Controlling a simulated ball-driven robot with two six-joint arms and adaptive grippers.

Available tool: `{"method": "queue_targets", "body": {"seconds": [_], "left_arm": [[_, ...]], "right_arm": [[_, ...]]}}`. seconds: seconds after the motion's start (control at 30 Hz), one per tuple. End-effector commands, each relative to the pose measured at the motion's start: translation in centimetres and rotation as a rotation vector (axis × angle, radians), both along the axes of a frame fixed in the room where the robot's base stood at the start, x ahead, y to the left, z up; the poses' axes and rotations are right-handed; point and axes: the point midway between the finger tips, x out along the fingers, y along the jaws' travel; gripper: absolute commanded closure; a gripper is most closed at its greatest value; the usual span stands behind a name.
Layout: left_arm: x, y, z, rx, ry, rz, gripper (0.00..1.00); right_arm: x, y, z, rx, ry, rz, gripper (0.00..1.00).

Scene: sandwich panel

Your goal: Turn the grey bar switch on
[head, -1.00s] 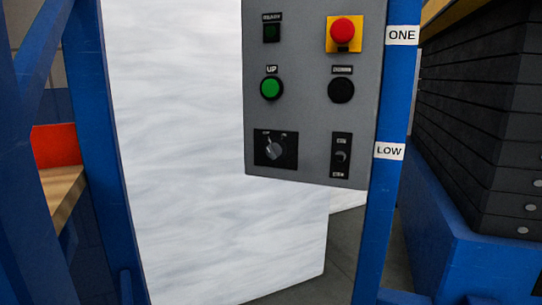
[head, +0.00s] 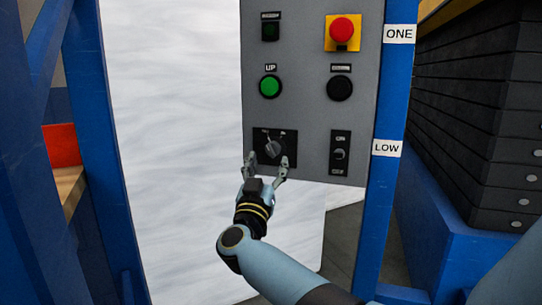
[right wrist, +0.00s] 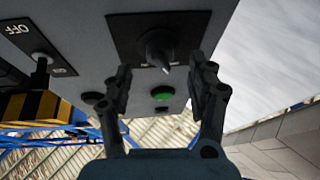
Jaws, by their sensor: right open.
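The grey bar switch (head: 273,148) is a rotary knob on a black plate at the lower left of the grey control panel (head: 310,110). In the head view its bar leans toward the upper left; its small labels are too blurred to read. My right gripper (head: 267,166) is open just below and in front of the switch, fingers pointing up at it. In the right wrist view the switch (right wrist: 157,48) lies beyond the gap between the open fingers (right wrist: 160,72), with nothing held. Contact cannot be told. My left gripper is not in view.
A small black toggle switch (head: 339,154) sits right of the bar switch. A green button (head: 270,86), a black button (head: 340,88) and a red emergency button (head: 342,30) are above. A blue post (head: 377,200) stands along the panel's right side.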

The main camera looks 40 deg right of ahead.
Motion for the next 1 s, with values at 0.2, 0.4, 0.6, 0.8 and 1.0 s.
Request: {"method": "queue_targets", "body": {"seconds": [0.2, 0.4, 0.6, 0.8, 1.0], "left_arm": [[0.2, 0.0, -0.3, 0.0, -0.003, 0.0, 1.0], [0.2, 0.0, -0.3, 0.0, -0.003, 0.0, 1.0], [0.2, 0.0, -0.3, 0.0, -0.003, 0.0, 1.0], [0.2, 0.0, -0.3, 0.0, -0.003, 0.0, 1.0], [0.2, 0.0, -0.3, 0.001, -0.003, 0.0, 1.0]], "right_arm": [[1.6, -2.5, 1.2, -0.002, 0.001, -0.001, 0.42], [2.1, -3.2, 1.5, 0.0, 0.0, 0.001, 0.42], [2.1, -3.2, 1.5, 0.001, 0.001, 0.001, 0.42], [2.1, -3.2, 1.5, 0.001, 0.001, 0.001, 0.68], [2.1, -3.1, 1.5, 0.001, 0.001, 0.002, 0.95]]}}
